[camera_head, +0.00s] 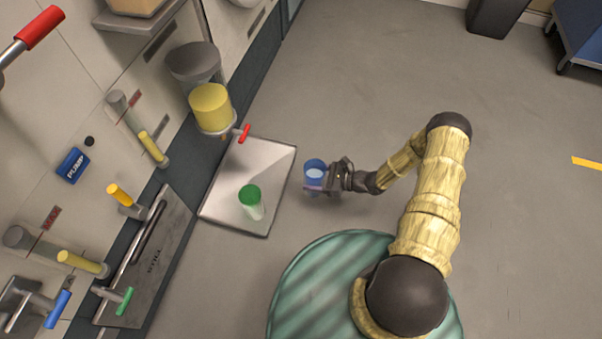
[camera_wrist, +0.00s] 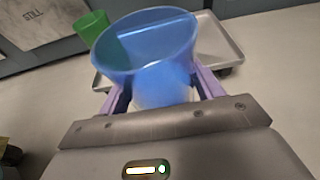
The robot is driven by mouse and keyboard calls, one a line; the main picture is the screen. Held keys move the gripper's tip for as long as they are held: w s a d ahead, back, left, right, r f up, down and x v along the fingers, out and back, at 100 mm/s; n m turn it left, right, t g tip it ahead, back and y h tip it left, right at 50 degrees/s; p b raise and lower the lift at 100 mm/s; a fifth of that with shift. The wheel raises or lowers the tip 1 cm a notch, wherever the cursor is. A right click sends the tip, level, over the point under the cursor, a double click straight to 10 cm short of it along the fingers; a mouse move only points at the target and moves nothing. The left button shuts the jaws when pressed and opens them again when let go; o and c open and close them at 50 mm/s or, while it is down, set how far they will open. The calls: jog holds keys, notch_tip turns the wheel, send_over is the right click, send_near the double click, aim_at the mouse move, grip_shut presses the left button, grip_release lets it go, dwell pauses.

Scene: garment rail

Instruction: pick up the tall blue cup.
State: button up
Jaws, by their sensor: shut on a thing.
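The tall blue cup (camera_head: 314,173) is held in my gripper (camera_head: 322,188), just right of the metal tray in the head view. In the wrist view the blue cup (camera_wrist: 150,62) is upright-looking with its open rim toward the camera. The purple fingers of my gripper (camera_wrist: 162,92) are on both sides of it. The cup's lower part is hidden behind the gripper body. From these views I cannot tell its exact height above the floor.
A metal tray (camera_head: 228,217) projects from the wall panel, with a green cup (camera_head: 250,200) on it. A yellow container (camera_head: 211,106) with a red tap (camera_head: 243,133) is above the tray. Levers and handles line the wall at left.

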jog(key=shift+s+d, duration=0.15)
jog(key=shift+d, duration=0.4)
